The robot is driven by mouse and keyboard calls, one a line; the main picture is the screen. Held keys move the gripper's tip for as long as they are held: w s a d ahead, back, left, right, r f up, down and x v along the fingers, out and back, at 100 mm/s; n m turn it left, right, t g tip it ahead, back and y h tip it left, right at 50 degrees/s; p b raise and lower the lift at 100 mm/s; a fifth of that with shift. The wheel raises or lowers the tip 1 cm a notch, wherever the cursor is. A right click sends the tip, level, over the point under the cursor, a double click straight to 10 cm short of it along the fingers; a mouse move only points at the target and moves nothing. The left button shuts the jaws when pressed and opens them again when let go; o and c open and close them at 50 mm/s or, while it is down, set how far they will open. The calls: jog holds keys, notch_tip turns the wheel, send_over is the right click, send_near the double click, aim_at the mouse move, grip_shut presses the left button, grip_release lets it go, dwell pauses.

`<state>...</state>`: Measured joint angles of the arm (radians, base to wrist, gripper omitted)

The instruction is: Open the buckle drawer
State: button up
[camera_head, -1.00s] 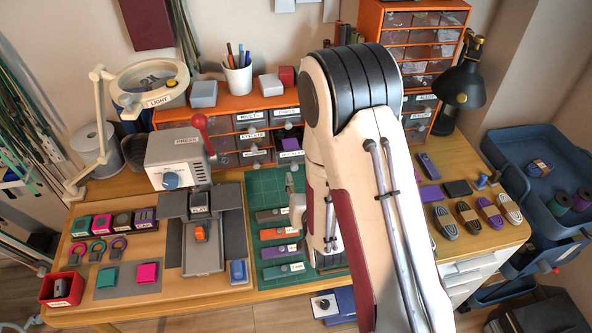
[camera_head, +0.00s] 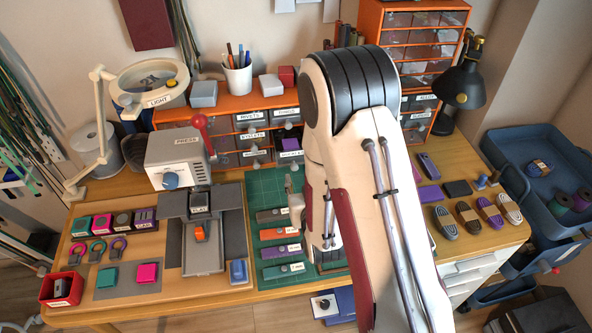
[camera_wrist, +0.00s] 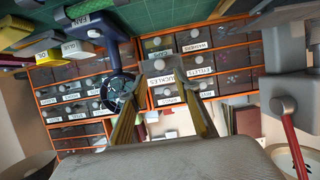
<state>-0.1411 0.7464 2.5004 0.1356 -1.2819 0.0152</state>
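In the wrist view, the drawer labelled BUCKLES (camera_wrist: 166,79) faces me in the orange-framed drawer unit, with a pale round knob (camera_wrist: 159,64). In the head view, the same drawer (camera_head: 291,154) is at the lower right of the unit, with purple showing above its label. I cannot tell for sure how far out it stands. My gripper (camera_wrist: 163,82) is open, its two fingers apart on either side of the label, close to the drawer front. Contact with the knob is not clear. In the head view my arm hides much of the gripper.
Drawers labelled EYELETS (camera_wrist: 202,72) and RINGS (camera_wrist: 168,100) are close around it. The press (camera_head: 180,158) with its red lever stands left of my gripper. A green mat (camera_head: 265,190) with several labelled tools lies in front. A magnifier lamp (camera_head: 150,82) stands at left.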

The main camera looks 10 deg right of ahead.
aim_at(295, 168)
jog(key=shift+x, duration=3.3)
grip_shut()
